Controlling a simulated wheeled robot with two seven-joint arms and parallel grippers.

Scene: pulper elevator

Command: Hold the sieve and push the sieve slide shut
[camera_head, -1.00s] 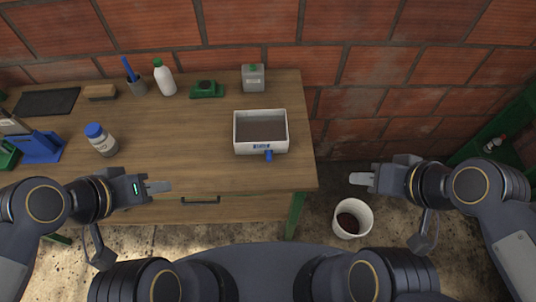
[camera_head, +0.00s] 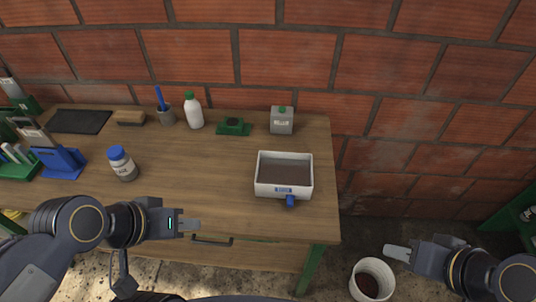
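The sieve (camera_head: 268,187) is a white rectangular box with a dark grey-brown inside, standing on the right part of the wooden table. A blue slide handle (camera_head: 290,200) sticks out of its front wall beside a small blue label. How far the slide is out cannot be told. My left gripper (camera_head: 192,225) is over the table's front edge, to the left of and nearer than the sieve, touching nothing. My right gripper (camera_head: 395,252) is off the table to the right, above the floor near a white bucket. The gap between the fingers is not clear on either gripper.
On the table (camera_head: 200,170) stand a blue-capped jar (camera_head: 123,165), a white bottle (camera_head: 194,112), a green item (camera_head: 233,127), a grey can (camera_head: 282,122) and a blue holder (camera_head: 60,162). A white bucket (camera_head: 371,279) is on the floor. The table between jar and sieve is clear.

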